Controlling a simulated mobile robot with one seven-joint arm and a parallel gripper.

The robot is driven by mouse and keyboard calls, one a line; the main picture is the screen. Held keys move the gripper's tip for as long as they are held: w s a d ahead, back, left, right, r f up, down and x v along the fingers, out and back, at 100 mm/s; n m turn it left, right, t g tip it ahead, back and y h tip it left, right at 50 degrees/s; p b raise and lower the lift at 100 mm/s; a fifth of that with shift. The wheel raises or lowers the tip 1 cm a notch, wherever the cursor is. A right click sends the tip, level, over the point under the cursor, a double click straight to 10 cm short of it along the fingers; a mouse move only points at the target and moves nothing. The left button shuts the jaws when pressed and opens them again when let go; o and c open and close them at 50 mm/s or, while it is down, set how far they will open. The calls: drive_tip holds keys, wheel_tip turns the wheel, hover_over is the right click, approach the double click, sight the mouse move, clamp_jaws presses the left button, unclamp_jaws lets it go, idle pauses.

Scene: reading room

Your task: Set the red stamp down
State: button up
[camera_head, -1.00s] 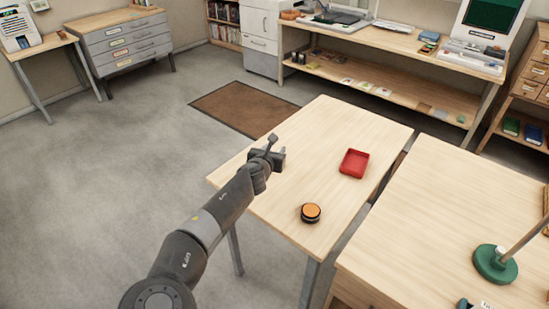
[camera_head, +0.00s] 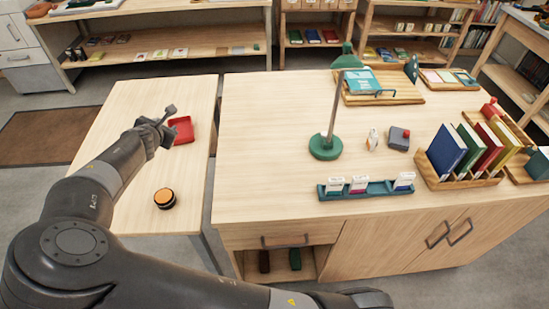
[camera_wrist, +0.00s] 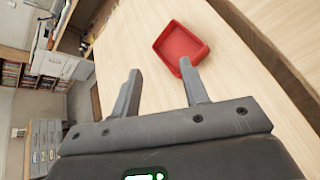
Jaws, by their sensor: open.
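My gripper (camera_head: 158,122) is over the left table, just left of a shallow red tray (camera_head: 182,136). In the wrist view my gripper (camera_wrist: 160,80) has its fingers spread with nothing between them. The red tray (camera_wrist: 180,46) appears empty there, beyond the right fingertip. No red stamp is in my gripper. A small red block (camera_head: 491,108) with a knob sits in a wooden tray at the right of the larger table; it may be the red stamp.
A black tin with an orange top (camera_head: 164,198) is on the left table (camera_head: 150,220). The larger table (camera_head: 270,130) bears a green-based lamp (camera_head: 325,147), a green rack (camera_head: 365,190) and a book rack (camera_head: 463,181). Its left part is clear. A gap separates the tables.

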drive_tip(key=w+d+m+g+h, duration=0.15)
drive_tip(key=d+m+g, duration=0.25)
drive_tip(key=d+m, duration=1)
drive_tip(key=s+d+r+m+g, duration=0.1)
drive_tip(key=s+d+r, duration=0.15)
drive_tip(key=d, duration=0.55)
drive_tip(key=s+d+r+m+g, duration=0.1)
drive_tip(key=s+d+r, duration=0.15)
drive_tip(key=d, duration=0.55)
drive_tip(key=s+d+r+m, duration=0.3)
drive_tip(key=s+d+m, duration=0.1)
drive_tip(key=s, duration=0.5)
drive_tip(key=s+d+r+m, duration=0.4)
drive_tip(key=s+d+m, duration=0.1)
drive_tip(key=s, duration=0.5)
drive_tip(key=s+d+r+m+y, duration=0.1)
drive_tip(key=s+d+r+m, duration=0.3)
drive_tip(key=s, duration=0.6)
drive_tip(key=shift+s+d+r+m, duration=0.15)
drive_tip(key=shift+d+m, duration=0.1)
drive_tip(key=shift+m, duration=0.35)
